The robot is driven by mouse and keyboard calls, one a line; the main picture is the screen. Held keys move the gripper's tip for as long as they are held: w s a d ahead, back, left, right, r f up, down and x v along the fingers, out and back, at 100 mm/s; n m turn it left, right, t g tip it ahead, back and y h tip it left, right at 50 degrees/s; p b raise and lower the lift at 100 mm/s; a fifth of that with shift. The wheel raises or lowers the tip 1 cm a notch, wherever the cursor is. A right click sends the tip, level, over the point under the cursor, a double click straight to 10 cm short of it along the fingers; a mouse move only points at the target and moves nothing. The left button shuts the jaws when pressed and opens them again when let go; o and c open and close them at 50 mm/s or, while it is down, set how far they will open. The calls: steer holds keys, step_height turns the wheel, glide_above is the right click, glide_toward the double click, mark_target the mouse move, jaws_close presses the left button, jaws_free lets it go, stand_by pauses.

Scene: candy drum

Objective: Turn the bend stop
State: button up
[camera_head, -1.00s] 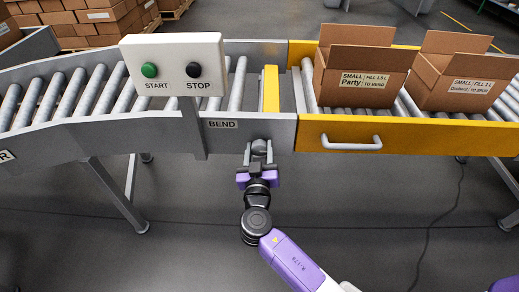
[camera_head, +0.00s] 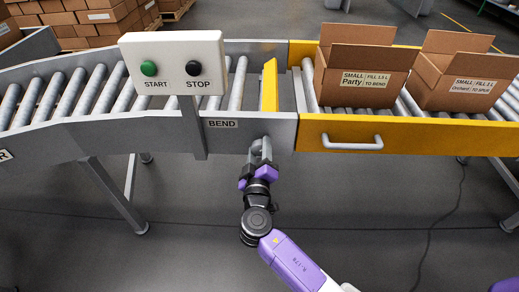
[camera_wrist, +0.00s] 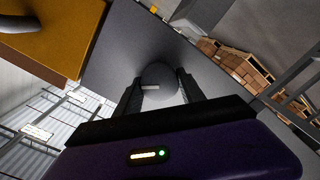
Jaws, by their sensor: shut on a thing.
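The bend stop's round grey knob (camera_wrist: 158,84) sits on the grey conveyor side panel. In the wrist view it lies between the two dark fingers of my gripper (camera_wrist: 160,92), which are shut on it. A pale mark shows on the knob's face. In the head view my gripper (camera_head: 259,150) is at the panel just below the BEND label (camera_head: 222,124), rolled to a tilt, and it hides most of the knob. The yellow stop plate (camera_head: 269,86) stands across the rollers above it, slightly slanted.
A control box (camera_head: 174,64) with START and STOP buttons stands left of the stop. A yellow conveyor section (camera_head: 400,135) with a grey handle (camera_head: 352,143) is at right. It carries an open Party box (camera_head: 355,82) and another open box (camera_head: 463,80).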

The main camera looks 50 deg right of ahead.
steer(key=n+p, duration=0.1)
steer(key=n, duration=0.4)
steer(key=shift+n, duration=0.3)
steer(key=n+p, duration=0.2)
steer(key=n, duration=0.2)
steer(key=shift+f+n, duration=0.15)
steer(key=shift+n, duration=0.25)
steer(key=o, duration=1.4)
steer(key=shift+c, duration=0.2)
steer(key=shift+s+a, duration=0.1)
steer(key=shift+a, duration=0.05)
steer(key=v, duration=0.7)
steer(key=shift+s+a+p, duration=0.2)
steer(key=shift+p, duration=0.15)
